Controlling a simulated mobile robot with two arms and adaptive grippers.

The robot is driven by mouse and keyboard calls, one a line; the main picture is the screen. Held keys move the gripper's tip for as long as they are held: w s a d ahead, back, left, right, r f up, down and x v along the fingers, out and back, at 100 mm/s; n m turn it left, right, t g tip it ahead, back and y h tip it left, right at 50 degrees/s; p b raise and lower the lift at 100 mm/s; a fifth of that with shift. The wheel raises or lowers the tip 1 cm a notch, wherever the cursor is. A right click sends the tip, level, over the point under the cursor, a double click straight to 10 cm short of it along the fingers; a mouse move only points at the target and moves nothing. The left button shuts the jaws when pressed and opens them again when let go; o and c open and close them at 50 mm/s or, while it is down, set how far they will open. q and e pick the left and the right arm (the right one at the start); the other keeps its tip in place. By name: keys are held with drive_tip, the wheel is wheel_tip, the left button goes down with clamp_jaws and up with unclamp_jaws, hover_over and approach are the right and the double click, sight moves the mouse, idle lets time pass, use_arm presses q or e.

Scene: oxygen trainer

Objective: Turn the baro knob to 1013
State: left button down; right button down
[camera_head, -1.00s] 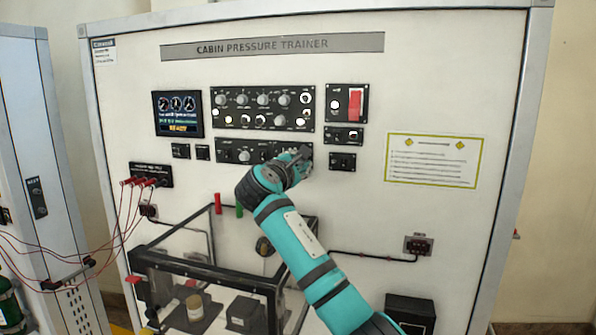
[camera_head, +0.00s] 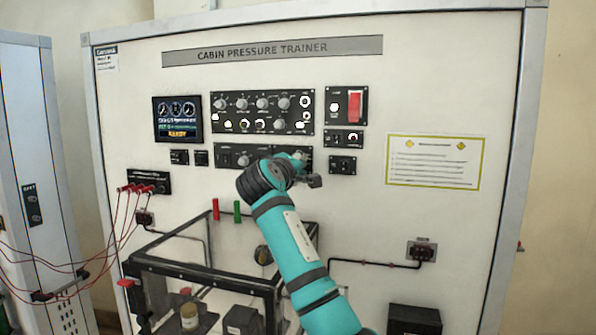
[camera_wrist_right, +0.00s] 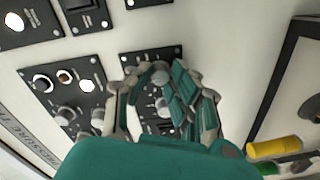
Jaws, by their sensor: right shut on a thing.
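My right gripper (camera_head: 303,162) is at the right end of the lower black knob panel (camera_head: 229,149), below the large knob panel. In the right wrist view, the gripper's fingers (camera_wrist_right: 157,80) are shut around a grey round knob (camera_wrist_right: 161,103) on a black panel. The baro label and the knob's setting are too small or hidden to read, so I cannot confirm which knob this is. Another grey knob (camera_head: 243,160) on the same panel stays uncovered. My left gripper is not in view.
A display screen (camera_head: 178,119) is left of the large knob panel (camera_head: 262,112). A red switch (camera_head: 354,104) and small switch panels (camera_head: 343,165) lie close to the right. A black-framed case (camera_head: 200,268) stands below. The yellow-bordered instruction sheet (camera_head: 433,161) is farther right.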

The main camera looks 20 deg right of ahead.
drive_tip(key=shift+f+m, duration=0.25)
drive_tip(key=shift+m, duration=0.65)
drive_tip(key=c, duration=1.2)
unclamp_jaws()
drive_tip(key=shift+r, duration=0.15)
drive_tip(key=v, duration=1.2)
